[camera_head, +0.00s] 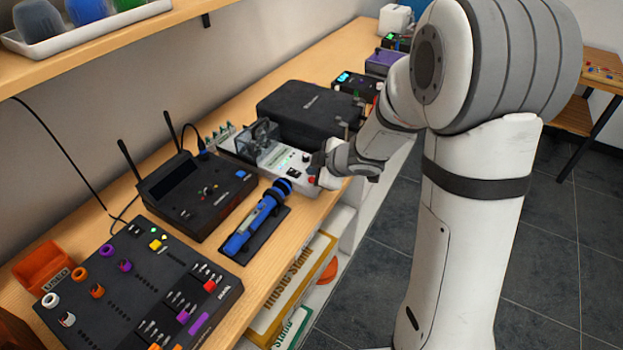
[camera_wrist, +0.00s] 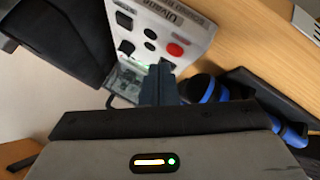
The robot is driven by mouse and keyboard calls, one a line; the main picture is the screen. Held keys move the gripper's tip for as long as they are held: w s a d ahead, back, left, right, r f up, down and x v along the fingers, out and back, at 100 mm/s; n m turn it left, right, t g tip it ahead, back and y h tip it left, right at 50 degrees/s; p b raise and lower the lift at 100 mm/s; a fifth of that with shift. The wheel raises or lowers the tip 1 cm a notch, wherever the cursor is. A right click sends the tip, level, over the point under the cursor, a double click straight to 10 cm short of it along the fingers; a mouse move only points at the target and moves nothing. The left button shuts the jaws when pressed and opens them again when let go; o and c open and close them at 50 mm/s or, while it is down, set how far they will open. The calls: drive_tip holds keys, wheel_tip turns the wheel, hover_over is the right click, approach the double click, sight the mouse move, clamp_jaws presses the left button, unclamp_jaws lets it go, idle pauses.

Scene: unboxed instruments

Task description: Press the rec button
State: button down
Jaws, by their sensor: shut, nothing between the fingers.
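A white and grey recorder-like device (camera_head: 265,153) stands on the wooden shelf in the head view, next to a black case. A red button (camera_head: 311,180) shows at its near right end. In the wrist view the white panel (camera_wrist: 150,22) carries several black buttons and one red round button (camera_wrist: 175,50); I cannot read a rec label. My gripper (camera_head: 319,163) is shut and empty, close to the device's right end. In the wrist view my shut fingertips (camera_wrist: 162,66) appear just below the red button; I cannot tell whether they touch the panel.
A blue microphone (camera_head: 256,222) lies on a black stand in front of the device. A black receiver with antennas (camera_head: 193,192) and a black mixer (camera_head: 120,285) stand left. The black case (camera_head: 308,112) is behind. Open floor (camera_head: 545,250) lies right of the shelf.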

drive_tip(key=shift+f, duration=0.1)
drive_tip(key=shift+f, duration=0.3)
drive_tip(key=shift+f+b, duration=0.4)
drive_tip(key=shift+b, duration=0.05)
idle(0.5)
drive_tip(key=shift+r, duration=0.15)
drive_tip(key=shift+r+p, duration=0.7)
drive_tip(key=shift+p, duration=0.25)
wheel_tip(320, 180, up, 5)
drive_tip(key=p, duration=0.5)
